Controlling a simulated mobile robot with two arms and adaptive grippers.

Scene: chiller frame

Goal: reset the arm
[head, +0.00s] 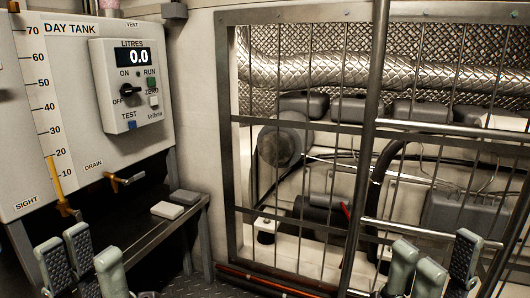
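My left gripper (88,258) is at the bottom left of the head view, its fingers pointing up and spread apart with nothing between them. It is in front of the day tank and the low bench. My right gripper (438,260) is at the bottom right, also with its fingers up, apart and empty, in front of the barred frame. Neither gripper visibly touches anything. The lower parts of both grippers and most of both arms are cut off by the picture's bottom edge.
A day tank (70,75) with a control box (132,85) stands at the left. Below it is a dark bench (145,235) with two small pale blocks. A metal barred frame (232,130) encloses pipes and machinery at the right. A drain tap (125,180) juts out from the tank.

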